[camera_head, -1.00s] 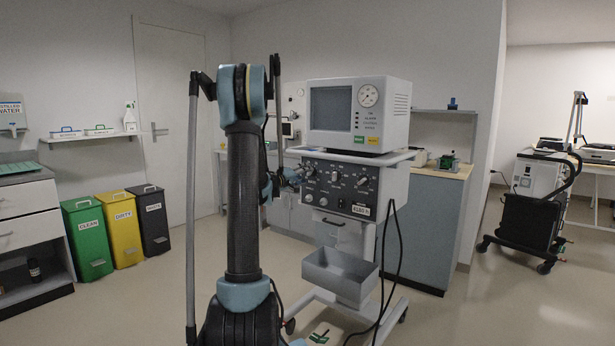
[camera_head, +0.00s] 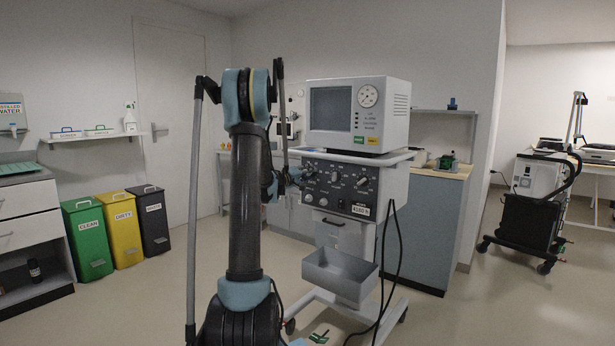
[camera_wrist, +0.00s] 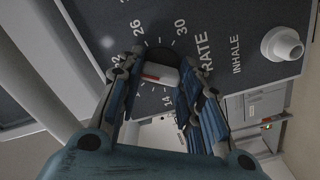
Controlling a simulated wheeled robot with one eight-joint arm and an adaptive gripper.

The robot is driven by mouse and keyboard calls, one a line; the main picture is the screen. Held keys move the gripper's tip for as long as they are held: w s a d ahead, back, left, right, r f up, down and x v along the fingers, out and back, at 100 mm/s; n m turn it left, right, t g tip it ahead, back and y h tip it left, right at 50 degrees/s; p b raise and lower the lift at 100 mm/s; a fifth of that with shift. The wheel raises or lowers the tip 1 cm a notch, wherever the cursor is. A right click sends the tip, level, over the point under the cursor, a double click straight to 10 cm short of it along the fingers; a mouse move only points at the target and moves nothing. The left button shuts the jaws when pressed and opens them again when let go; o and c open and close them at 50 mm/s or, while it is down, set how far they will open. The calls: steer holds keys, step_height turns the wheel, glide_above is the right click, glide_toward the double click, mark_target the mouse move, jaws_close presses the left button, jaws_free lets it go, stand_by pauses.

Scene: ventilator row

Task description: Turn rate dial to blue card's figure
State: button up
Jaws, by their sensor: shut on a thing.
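The rate dial (camera_wrist: 162,74), a pale knob with a red mark, sits on the dark ventilator panel beside the printed word RATE in the wrist view. Numbers such as 14, 26 and 30 show around it. The red mark is toward the knob's left side in the picture; its exact reading is unclear because the fingers cover part of the scale. My gripper (camera_wrist: 160,70) is shut on the dial, a finger on either side. In the head view, the ventilator (camera_head: 357,118) stands at centre. I cannot make out a blue card.
The INHALE port (camera_wrist: 283,45) juts from the panel near the dial. Below the panel hang a grey tray (camera_head: 340,276) and dark cables (camera_head: 398,250). Green and yellow labels are on the monitor's front.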

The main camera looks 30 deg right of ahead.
steer(key=shift+w, duration=0.1)
steer(key=shift+a+f+n, duration=0.1)
steer(key=shift+n, duration=0.6)
steer(key=o, duration=1.1)
steer(key=shift+w, duration=0.1)
steer(key=shift+c, duration=0.2)
